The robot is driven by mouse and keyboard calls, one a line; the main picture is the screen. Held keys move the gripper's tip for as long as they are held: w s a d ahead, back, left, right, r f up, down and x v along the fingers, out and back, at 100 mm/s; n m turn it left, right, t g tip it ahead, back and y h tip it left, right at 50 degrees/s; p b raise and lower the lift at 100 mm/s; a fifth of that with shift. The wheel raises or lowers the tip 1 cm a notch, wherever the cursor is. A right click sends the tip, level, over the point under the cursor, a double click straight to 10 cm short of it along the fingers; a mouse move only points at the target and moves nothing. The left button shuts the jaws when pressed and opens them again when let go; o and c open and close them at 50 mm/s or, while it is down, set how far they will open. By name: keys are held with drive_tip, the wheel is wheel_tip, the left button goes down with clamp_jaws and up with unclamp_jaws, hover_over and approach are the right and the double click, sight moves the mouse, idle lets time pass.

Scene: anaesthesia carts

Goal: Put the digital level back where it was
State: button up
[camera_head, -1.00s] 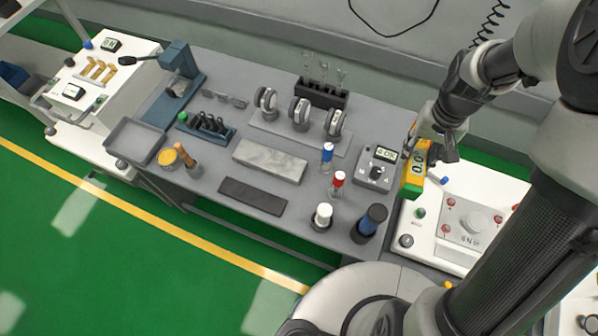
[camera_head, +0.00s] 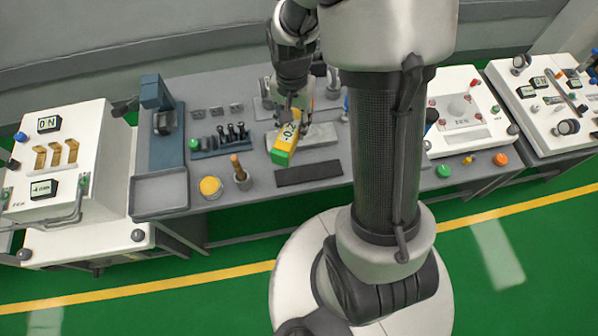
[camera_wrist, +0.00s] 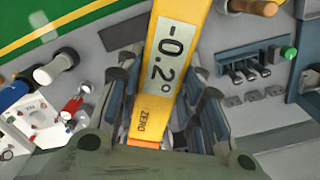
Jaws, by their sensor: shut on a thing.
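The digital level is a yellow and green bar (camera_head: 284,151) with a grey display; in the wrist view (camera_wrist: 166,110) it reads -0.2°. My gripper (camera_head: 293,118) is shut on it, with the black fingers on both its sides (camera_wrist: 165,85). In the head view the level appears over the grey bench (camera_head: 262,193), in front of the left end of a light grey stone slab (camera_head: 318,137). I cannot tell whether it touches anything below. The arm hides part of the bench's right side.
A dark flat strip (camera_head: 309,175) lies in front of the slab. A white cart (camera_head: 62,165) stands far left.

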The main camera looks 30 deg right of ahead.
drive_tip(key=s+d+m, duration=0.3)
drive_tip(key=d+m, duration=0.1)
drive_tip(key=m, duration=0.3)
drive_tip(key=f+b, duration=0.6)
drive_tip(key=f, duration=1.4)
drive_tip(key=shift+a+f, duration=0.1)
drive_tip(key=shift+a, duration=0.1)
drive_tip(key=shift+f+b, duration=0.2)
drive_tip(key=shift+b, duration=0.1)
drive_tip(key=o, duration=1.2)
drive_tip(key=shift+o, duration=0.2)
